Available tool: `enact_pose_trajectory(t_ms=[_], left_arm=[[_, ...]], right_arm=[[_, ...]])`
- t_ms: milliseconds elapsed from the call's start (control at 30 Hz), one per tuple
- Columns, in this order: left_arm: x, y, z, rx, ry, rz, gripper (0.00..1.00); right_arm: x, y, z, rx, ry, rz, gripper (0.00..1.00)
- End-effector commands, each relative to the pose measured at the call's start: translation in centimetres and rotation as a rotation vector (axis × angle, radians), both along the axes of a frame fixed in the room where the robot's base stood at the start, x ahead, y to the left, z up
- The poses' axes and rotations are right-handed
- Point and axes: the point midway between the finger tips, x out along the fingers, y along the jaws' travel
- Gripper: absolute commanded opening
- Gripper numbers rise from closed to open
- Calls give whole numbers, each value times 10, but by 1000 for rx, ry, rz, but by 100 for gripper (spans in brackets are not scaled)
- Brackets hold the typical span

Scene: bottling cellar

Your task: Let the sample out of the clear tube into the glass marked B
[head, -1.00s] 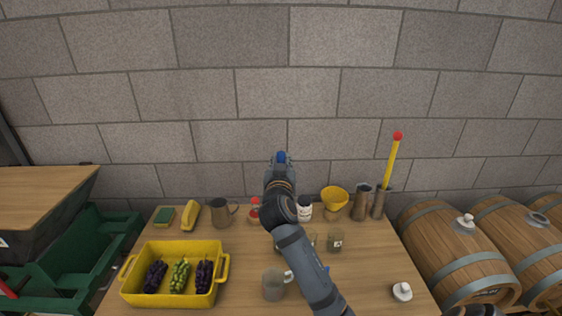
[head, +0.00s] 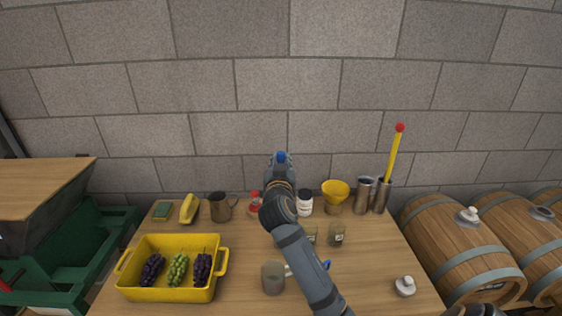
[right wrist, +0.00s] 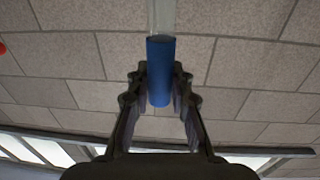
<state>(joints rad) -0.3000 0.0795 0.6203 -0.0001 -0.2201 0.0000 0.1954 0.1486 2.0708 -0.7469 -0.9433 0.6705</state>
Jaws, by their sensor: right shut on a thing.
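My right gripper (head: 281,160) is raised above the back of the table, in front of the wall. It is shut on the blue end (right wrist: 160,70) of the clear tube (right wrist: 161,17), as the right wrist view shows. In the head view only the blue part (head: 281,156) shows clearly; the level inside the tube cannot be seen. A small glass with a pale label (head: 337,235) stands right of my forearm. Another glass (head: 312,235) is partly hidden by the arm. I cannot read their letters. My left gripper is not in view.
A yellow crate (head: 125,270) with grapes stands front left. A grey mug (head: 272,279) is near my forearm. A jug (head: 219,207), white bottle (head: 305,203), yellow funnel (head: 335,194) and metal cylinders (head: 363,195) line the back. A white stopper (head: 404,287) is front right. Barrels (head: 455,245) stand right.

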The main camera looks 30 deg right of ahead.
Motion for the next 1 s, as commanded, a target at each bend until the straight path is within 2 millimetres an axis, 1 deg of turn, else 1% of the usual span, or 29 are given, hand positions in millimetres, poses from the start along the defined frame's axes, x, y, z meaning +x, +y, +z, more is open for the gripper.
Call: enact_pose_trajectory(t_ms=[1000], left_arm=[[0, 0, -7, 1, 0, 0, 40]], right_arm=[[0, 0, -7, -1, -1, 0, 0]])
